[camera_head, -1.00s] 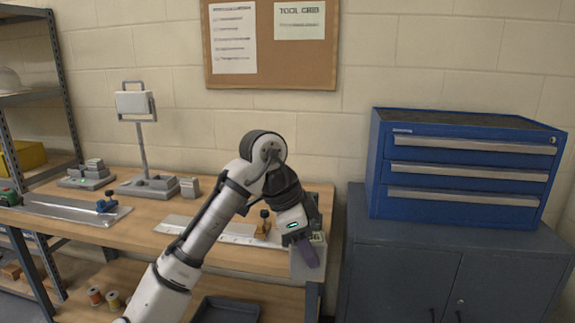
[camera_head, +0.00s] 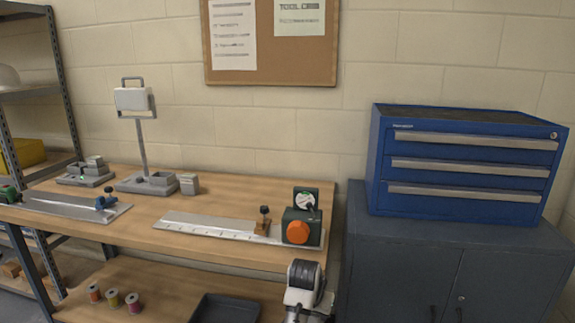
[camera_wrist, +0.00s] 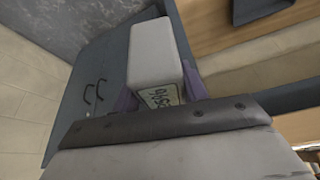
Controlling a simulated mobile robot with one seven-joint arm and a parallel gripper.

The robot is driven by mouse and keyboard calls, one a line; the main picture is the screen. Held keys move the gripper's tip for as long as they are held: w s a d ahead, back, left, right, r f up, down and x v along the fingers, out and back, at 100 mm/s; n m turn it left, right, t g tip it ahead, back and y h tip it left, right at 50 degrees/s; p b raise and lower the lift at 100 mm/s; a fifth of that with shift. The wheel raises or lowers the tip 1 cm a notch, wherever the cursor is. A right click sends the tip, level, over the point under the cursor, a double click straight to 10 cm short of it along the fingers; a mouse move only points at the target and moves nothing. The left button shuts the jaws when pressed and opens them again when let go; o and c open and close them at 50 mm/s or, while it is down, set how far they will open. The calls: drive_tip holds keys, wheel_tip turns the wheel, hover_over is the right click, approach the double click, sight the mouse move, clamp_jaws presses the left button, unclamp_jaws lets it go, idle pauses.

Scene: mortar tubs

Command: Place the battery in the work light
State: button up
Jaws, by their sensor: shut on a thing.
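My gripper (camera_wrist: 160,88) shows in the wrist view, its purple fingers shut on a light grey block with a printed label, apparently the battery (camera_wrist: 155,55). It is held in the air, with the cabinet behind it. In the head view my gripper is out of frame; only part of my arm shows at the bottom. The work light (camera_head: 135,105) stands upright on the bench at left, its grey base (camera_head: 147,184) on the bench top. A second grey block (camera_head: 189,184) stands beside that base. A charger-like unit (camera_head: 84,178) with a green light sits farther left.
A metal rule (camera_head: 205,225) with a brown clamp and a dark device with an orange knob (camera_head: 297,233) lie at the bench's right. A blue tool chest (camera_head: 465,165) stands on the grey cabinet (camera_head: 400,255). Spools and a tray (camera_head: 225,308) are on the lower shelf.

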drive_tip(key=s+a+f+n, duration=0.1)
drive_tip(key=s+f, duration=0.5)
drive_tip(key=f, duration=0.7)
drive_tip(key=s+a+f+n+y, duration=0.1)
drive_tip(key=s+a+f, duration=0.3)
drive_tip(key=f, duration=0.9)
drive_tip(key=s+a+f+n, duration=0.2)
drive_tip(key=s+f, duration=0.6)
drive_tip(key=f, duration=0.5)
drive_tip(key=shift+s+a+f+n+t+y+b, duration=0.15)
drive_tip(key=shift+a+f+n+t+y+b, duration=0.15)
drive_tip(key=shift+f+n+y, duration=0.15)
